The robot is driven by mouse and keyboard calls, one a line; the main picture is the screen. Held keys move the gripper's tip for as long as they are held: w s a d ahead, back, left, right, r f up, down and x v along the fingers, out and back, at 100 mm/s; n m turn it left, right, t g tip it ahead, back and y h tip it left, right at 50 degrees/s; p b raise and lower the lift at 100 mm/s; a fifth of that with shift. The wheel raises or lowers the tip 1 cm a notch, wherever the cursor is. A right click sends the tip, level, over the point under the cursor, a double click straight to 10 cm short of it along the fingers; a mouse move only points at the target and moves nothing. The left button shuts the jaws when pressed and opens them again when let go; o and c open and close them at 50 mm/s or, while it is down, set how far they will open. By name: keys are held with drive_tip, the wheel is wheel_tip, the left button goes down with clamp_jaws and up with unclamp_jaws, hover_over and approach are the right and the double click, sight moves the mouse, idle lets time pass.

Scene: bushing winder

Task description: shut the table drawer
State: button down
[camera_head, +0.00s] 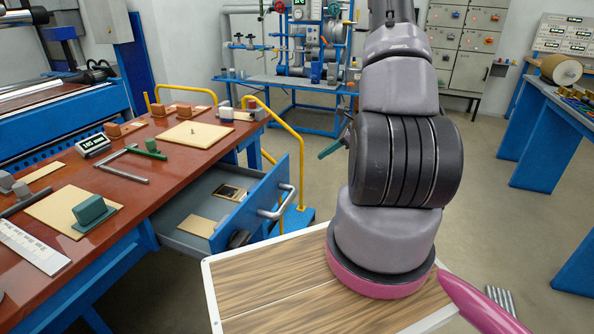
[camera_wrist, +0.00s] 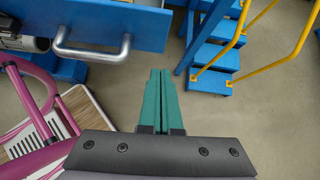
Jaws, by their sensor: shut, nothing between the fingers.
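The table drawer (camera_head: 252,203) is pulled out from under the red-brown table top, with its blue front facing right and its inside showing. Its metal bar handle (camera_head: 279,204) sits on the front panel. In the wrist view the drawer front (camera_wrist: 120,18) is at the top left, with the handle (camera_wrist: 92,50) below it. My gripper (camera_wrist: 160,72) has its teal fingers together and empty, to the right of the handle and apart from it. In the head view my gripper's teal fingers (camera_head: 333,149) show past the arm, right of the drawer; the rest is hidden behind the arm.
The drawer holds flat light pieces (camera_head: 197,226) and a dark-framed piece (camera_head: 230,192). Blue steps (camera_wrist: 213,55) with yellow rails (camera_head: 297,150) stand just behind the drawer. The table top (camera_head: 190,135) carries boards, blocks and a display. Open floor (camera_head: 490,195) lies to the right.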

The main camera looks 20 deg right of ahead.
drive_tip(key=w+x, duration=0.1)
drive_tip(key=x, duration=1.2)
drive_tip(key=shift+m, duration=0.4)
drive_tip(key=shift+w+a+r, duration=0.1)
drive_tip(key=shift+w, duration=0.05)
